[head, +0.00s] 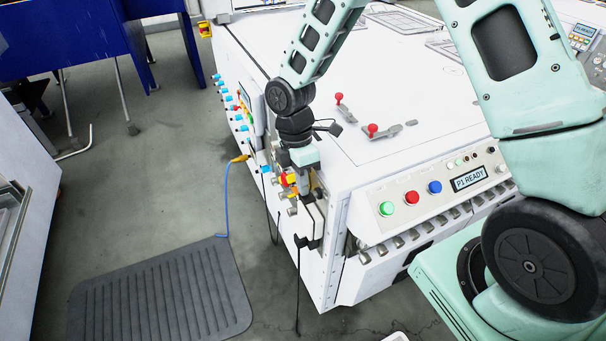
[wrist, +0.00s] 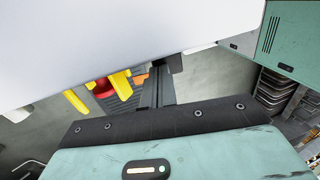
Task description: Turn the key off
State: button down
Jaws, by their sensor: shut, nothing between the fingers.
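My gripper (head: 304,188) hangs at the near corner of the white machine (head: 290,240), beside its left side face. It is shut and holds nothing. In the wrist view its dark fingers (wrist: 157,88) are partly hidden by a pale panel. A red and yellow control (head: 288,179) is on the machine's side, just left of my gripper. It also shows in the wrist view as a red part (wrist: 103,88) with yellow parts around it. I cannot pick out the key; it may be hidden behind my gripper, and its position cannot be read.
A front panel has green (head: 387,209), red (head: 412,198) and blue (head: 435,187) buttons and a display (head: 469,179) reading "P1 READY". Two red-knobbed levers (head: 373,130) are on top. A blue cable (head: 226,195) hangs near a dark ribbed mat (head: 160,295).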

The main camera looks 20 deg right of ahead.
jog(key=shift+w+r+g+p, duration=0.1)
jog(key=shift+w+g+p, duration=0.15)
jog(key=shift+g+p, duration=0.75)
jog(key=g, duration=0.1)
jog(key=f+g+p, duration=0.1)
jog(key=g, duration=0.1)
jog(key=shift+w+f, duration=0.2)
jog(key=shift+w, duration=0.15)
jog(key=shift+w+f, duration=0.1)
jog(key=shift+f, duration=0.05)
jog(key=shift+w+f, duration=0.1)
jog(key=shift+f, duration=0.15)
jog(key=shift+r, duration=0.1)
jog(key=shift+s+r+p, duration=0.15)
jog(key=shift+s+p, duration=0.35)
jog(key=shift+s, duration=0.35)
jog(key=shift+a, duration=0.1)
jog(key=b+v, duration=0.2)
jog(key=v, duration=1.6)
jog(key=shift+w+f, duration=0.25)
